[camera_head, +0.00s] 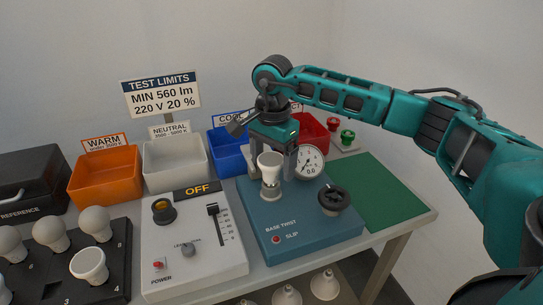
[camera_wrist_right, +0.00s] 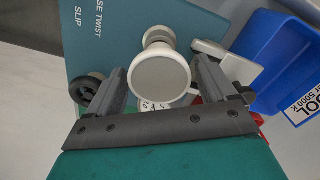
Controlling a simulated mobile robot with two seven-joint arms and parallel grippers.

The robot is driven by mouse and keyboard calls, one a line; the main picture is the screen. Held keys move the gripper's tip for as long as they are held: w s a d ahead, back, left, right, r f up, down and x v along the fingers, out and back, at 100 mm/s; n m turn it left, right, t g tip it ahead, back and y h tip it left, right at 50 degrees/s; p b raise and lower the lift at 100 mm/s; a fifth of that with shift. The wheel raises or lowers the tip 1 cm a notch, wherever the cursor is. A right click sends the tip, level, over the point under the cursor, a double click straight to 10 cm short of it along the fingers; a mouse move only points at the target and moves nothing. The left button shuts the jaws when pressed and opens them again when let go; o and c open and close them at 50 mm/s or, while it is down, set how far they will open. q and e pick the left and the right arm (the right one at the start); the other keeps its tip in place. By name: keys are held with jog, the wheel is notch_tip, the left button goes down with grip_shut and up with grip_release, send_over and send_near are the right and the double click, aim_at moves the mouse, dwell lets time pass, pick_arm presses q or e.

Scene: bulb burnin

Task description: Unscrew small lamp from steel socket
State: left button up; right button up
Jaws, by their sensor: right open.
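The small white lamp (camera_head: 269,161) stands upright in the steel socket (camera_head: 270,190) on the blue base-twist tester (camera_head: 318,232). My right gripper (camera_head: 271,165) is above the tester with its fingers pointing down, one on either side of the lamp. In the right wrist view the lamp's round white face (camera_wrist_right: 160,79) lies between the open fingers (camera_wrist_right: 160,75), with gaps visible on both sides. The socket is mostly hidden behind the lamp there. My left gripper is not in view.
A dial gauge (camera_head: 310,163) and a black knob (camera_head: 333,199) are close beside the lamp on the tester. Orange (camera_head: 105,182), white (camera_head: 175,165) and blue (camera_head: 228,153) bins stand behind. A bulb tray (camera_head: 120,262) and grey lamp panel (camera_head: 205,262) are left. A green mat (camera_head: 370,190) lies clear at right.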

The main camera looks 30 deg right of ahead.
jog(key=m, duration=0.3)
jog(key=m+p, duration=0.1)
jog(key=m, duration=0.2)
jog(key=shift+s+d+m, duration=0.1)
jog(key=shift+s+m, duration=0.1)
jog(key=shift+m, duration=0.1)
jog(key=m+p, duration=0.1)
jog(key=m, duration=0.2)
jog(key=shift+c, duration=0.4)
